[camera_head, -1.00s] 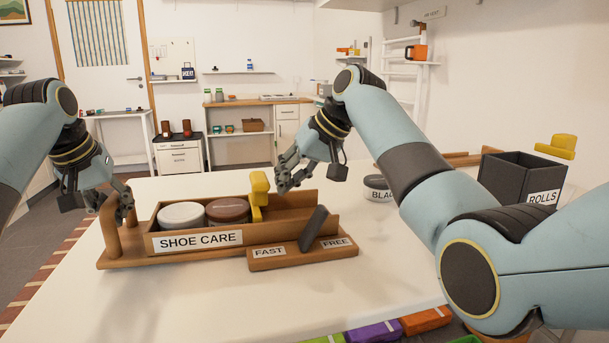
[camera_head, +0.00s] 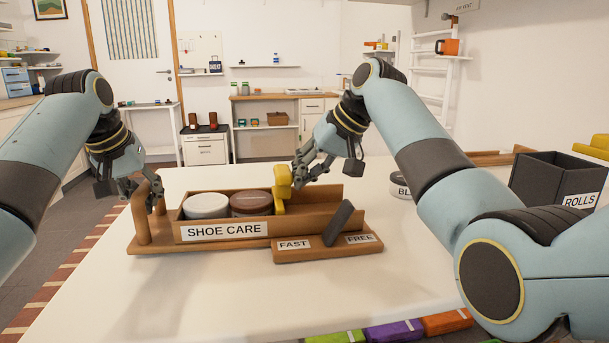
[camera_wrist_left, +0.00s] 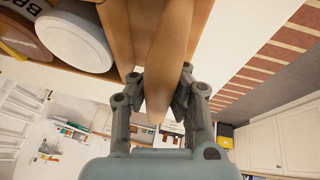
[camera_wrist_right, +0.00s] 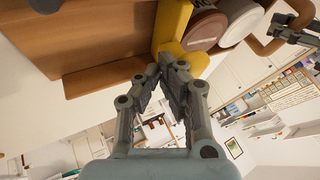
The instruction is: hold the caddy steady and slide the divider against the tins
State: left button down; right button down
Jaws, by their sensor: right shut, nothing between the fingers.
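The wooden caddy (camera_head: 160,245), labelled SHOE CARE, stands on the white table. A white-lidded tin (camera_head: 205,205) and a brown-lidded tin (camera_head: 251,203) sit side by side in it. The yellow divider (camera_head: 281,192) stands upright just right of the brown tin, touching or nearly so. My left gripper (camera_head: 154,196) is shut around the caddy's wooden handle (camera_wrist_left: 160,60) at its left end. My right gripper (camera_head: 298,176) is shut and empty, at the divider's right side. In the right wrist view its fingertips (camera_wrist_right: 160,68) are close by the divider (camera_wrist_right: 172,28); contact is unclear.
A dark lever (camera_head: 338,222) on the FAST/FREE block (camera_head: 310,253) leans right, toward FREE. A tin (camera_head: 403,186) stands behind my right arm. A dark ROLLS box (camera_head: 545,188) is at the right. Coloured boxes (camera_head: 395,331) line the near edge. The table left of them is clear.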

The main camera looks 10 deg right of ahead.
pick_arm(q)
jog(key=shift+d+r, duration=0.15)
pick_arm(e)
jog(key=s+d+r, duration=0.3)
jog(key=d+r, duration=0.4)
jog(key=d, duration=0.1)
jog(key=shift+s+d+r, duration=0.35)
jog(key=shift+r, duration=0.05)
